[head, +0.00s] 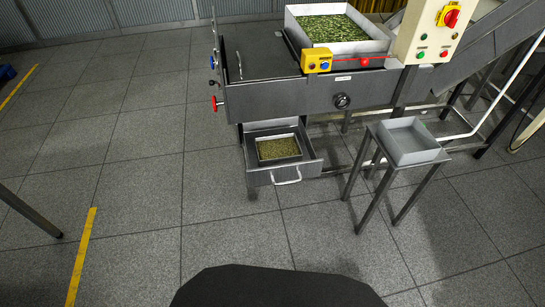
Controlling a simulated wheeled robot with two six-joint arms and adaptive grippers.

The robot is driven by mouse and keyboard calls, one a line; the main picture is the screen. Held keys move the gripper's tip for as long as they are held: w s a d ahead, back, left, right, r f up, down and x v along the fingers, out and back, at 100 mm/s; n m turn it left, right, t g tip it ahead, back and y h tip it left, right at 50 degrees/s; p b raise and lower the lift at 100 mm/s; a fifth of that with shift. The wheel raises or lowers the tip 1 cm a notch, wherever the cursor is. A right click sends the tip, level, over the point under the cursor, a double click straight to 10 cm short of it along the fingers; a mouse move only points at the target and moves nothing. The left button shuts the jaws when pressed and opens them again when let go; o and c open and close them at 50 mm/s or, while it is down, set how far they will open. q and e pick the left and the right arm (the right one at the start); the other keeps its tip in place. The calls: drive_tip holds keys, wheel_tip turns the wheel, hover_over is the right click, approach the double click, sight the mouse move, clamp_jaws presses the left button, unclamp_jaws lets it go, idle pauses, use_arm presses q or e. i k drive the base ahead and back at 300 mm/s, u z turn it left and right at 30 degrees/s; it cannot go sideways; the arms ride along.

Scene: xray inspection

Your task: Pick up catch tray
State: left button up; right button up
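Two trays could be the catch tray, and I cannot tell which it is. One is a small metal tray (279,159) of greenish-brown bits, sitting inside a pulled-out drawer (256,176) low under the machine. The drawer has a bright front handle (287,181). The other is a pale, square, seemingly empty tray (424,158) on a small metal stand (361,171) to the right of the drawer. Neither of my grippers is in view.
The grey machine (270,97) has red knobs, a yellow button box (317,60) and a large white tray (374,47) of green pieces on top. A control panel (429,32) stands at upper right. Tiled floor in front is clear, with yellow tape (80,257) at left.

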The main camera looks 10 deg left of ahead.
sight(282, 149)
drive_tip(key=u, duration=0.25)
drive_tip(key=i, duration=1.05)
drive_tip(key=z, duration=0.05)
